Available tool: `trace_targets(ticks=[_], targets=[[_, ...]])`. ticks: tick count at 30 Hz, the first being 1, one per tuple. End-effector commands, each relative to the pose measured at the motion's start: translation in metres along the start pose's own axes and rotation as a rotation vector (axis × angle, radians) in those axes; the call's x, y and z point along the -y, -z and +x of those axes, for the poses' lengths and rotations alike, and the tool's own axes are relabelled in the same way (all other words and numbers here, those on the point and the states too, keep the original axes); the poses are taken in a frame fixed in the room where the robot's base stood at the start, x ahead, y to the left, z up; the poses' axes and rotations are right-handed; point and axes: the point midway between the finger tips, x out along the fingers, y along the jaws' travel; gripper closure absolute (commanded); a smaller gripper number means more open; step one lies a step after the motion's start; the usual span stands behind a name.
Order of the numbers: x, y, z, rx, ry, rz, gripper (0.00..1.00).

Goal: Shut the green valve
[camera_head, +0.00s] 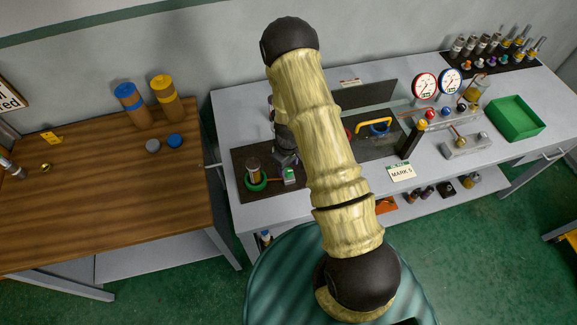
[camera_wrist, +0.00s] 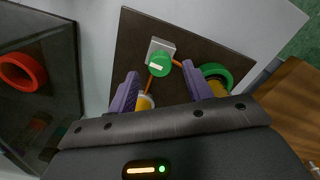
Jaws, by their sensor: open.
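The green valve knob (camera_wrist: 160,62) is round with a white bar across it. It sits by a light grey block (camera_wrist: 160,47) on a dark brown board, with thin orange pipe running to it. My gripper (camera_wrist: 160,70) is open, its two purple fingers on either side of the knob in the wrist view. I cannot tell whether they touch it or how far above it they are. In the head view the green part (camera_head: 290,175) shows just below my gripper, on the bench's left board; my arm hides part of that area.
A green ring (camera_wrist: 229,74) stands close to the right finger, around a brass-coloured part. A red ring (camera_wrist: 22,72) lies on a dark panel at left. The head view shows gauges (camera_head: 424,86), a green tray (camera_head: 515,118) and a wooden table (camera_head: 110,200) across a gap.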

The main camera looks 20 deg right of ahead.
Motion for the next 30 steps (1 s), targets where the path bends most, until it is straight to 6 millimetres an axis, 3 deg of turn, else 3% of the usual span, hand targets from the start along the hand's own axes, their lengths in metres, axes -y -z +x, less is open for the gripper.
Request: trace_targets(ticks=[6, 16, 23, 30], targets=[[0.000, 0.000, 0.018, 0.000, 0.001, 0.000, 0.50], [-0.003, -0.002, 0.021, -0.001, -0.001, 0.007, 0.50], [-0.003, -0.002, 0.021, -0.001, -0.001, 0.007, 0.95], [-0.002, -0.002, 0.021, 0.001, -0.002, 0.010, 0.94]])
